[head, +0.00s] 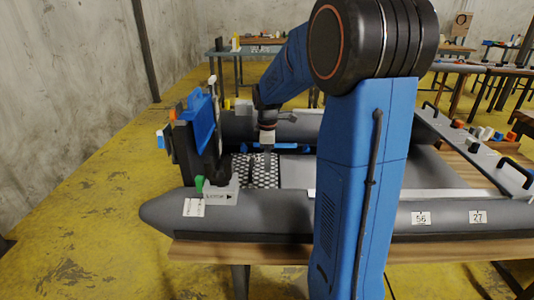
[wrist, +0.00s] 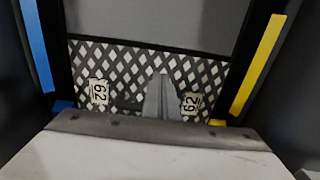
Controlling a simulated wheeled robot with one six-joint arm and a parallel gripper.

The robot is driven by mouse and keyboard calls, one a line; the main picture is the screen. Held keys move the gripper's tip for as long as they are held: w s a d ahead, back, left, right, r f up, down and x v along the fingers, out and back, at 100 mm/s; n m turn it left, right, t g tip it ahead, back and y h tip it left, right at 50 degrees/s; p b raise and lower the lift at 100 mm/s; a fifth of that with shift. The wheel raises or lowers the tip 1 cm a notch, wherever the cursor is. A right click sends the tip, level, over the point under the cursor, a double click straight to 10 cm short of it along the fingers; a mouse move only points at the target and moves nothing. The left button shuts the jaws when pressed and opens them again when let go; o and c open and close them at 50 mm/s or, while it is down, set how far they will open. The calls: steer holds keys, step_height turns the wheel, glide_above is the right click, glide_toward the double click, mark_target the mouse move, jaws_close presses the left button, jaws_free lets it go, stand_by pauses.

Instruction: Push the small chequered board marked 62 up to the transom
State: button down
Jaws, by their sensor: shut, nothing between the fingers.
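The chequered board (head: 266,178) lies flat on the boat's floor, near its left end. In the wrist view the board (wrist: 122,75) shows two white tags reading 62. The transom (head: 186,148) is the dark upright panel at the boat's left end, with a blue piece on it; I cannot tell whether the board touches it. My gripper (head: 267,153) points down over the board, its fingers shut and empty. In the wrist view the shut gripper (wrist: 162,80) hides part of the board's middle; contact with the board is unclear.
Grey tubes (head: 270,214) flank the floor on the near and far sides. A plain grey floor panel (head: 296,170) lies right of the board. In the wrist view, a blue strip (wrist: 36,45) and a yellow strip (wrist: 257,65) flank the board. My arm hides part of the boat.

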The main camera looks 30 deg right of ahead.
mark_target(250, 168)
steer(key=shift+f, duration=0.85)
steer(key=shift+w+a, duration=0.65)
steer(key=shift+a, duration=0.3)
steer(key=shift+w+a, duration=0.5)
steer(key=shift+a, duration=0.15)
steer(key=shift+a, duration=0.1)
steer(key=shift+w+a, duration=0.75)
steer(key=shift+a, duration=0.25)
